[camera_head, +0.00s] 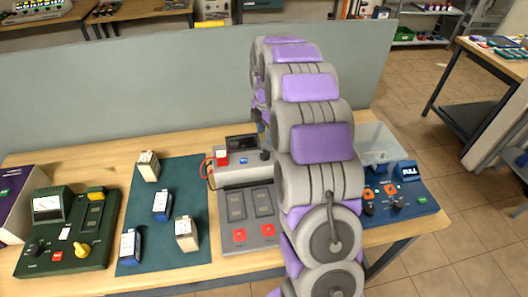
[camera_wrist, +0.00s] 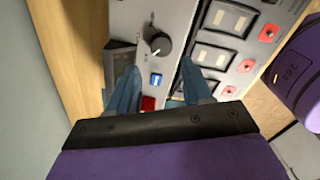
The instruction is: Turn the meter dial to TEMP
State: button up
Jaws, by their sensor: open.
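A black round dial (camera_wrist: 159,43) with a white pointer mark is on the grey tester unit (camera_wrist: 185,15), seen close in the wrist view. Its mark points down in that picture; no TEMP lettering is readable. Whether the fingers touch the panel cannot be told. In the head view the same dial (camera_head: 265,155) shows small on the grey unit (camera_head: 240,178), beside a dark display (camera_head: 242,142). My arm hides the gripper there.
A blue button (camera_wrist: 155,80) and a red button (camera_wrist: 148,103) sit near the dial. A green meter unit (camera_head: 68,232), battery blocks on a green mat (camera_head: 140,215) and a blue unit (camera_head: 405,193) share the table. A grey partition (camera_head: 120,75) stands behind.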

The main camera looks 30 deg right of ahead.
aim_at(265, 153)
jog(key=f, duration=0.2)
jog(key=d+f, duration=0.1)
jog(key=f, duration=0.1)
jog(key=shift+s+b, duration=0.15)
jog(key=shift+b, duration=0.15)
jog(key=f, duration=0.1)
jog(key=a+f, duration=0.1)
jog(key=f, duration=0.1)
jog(key=a+f+b, duration=0.1)
jog(key=shift+a+f, duration=0.15)
jog(key=shift+f, duration=0.1)
jog(key=shift+d+f, duration=0.2)
jog(key=shift+d, duration=0.65)
jog(key=shift+c, duration=0.9)
jog(key=shift+a, duration=0.45)
jog(key=c, duration=0.5)
jog(key=shift+r, duration=0.1)
jog(key=shift+c, duration=0.5)
